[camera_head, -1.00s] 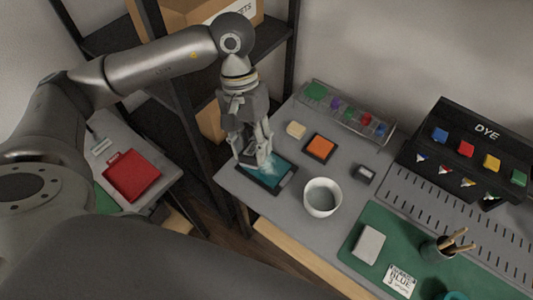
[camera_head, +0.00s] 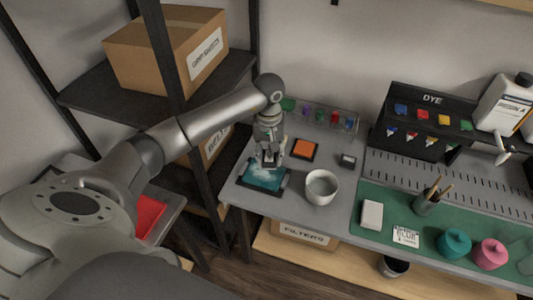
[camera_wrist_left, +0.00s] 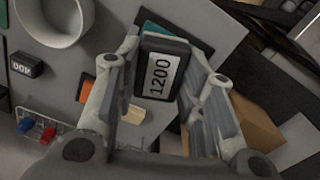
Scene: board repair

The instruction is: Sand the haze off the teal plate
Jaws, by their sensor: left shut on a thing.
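The teal plate (camera_head: 258,178) lies in a dark frame at the left end of the workbench, with a whitish haze patch across its middle. My left gripper (camera_head: 270,160) is over the plate's far side, pointing down. In the left wrist view its fingers are shut on a dark sanding block (camera_wrist_left: 162,72) with a white label reading 1200. A sliver of the teal plate (camera_wrist_left: 150,28) shows behind the block. Whether the block touches the plate cannot be told. My right gripper is not in view.
A white bowl (camera_head: 321,187) stands close right of the plate. Behind are an orange tile (camera_head: 303,148) and a small dark block (camera_head: 348,160), labelled 400 in the wrist view (camera_wrist_left: 27,65). A dark shelf post (camera_head: 178,75) rises left of the bench.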

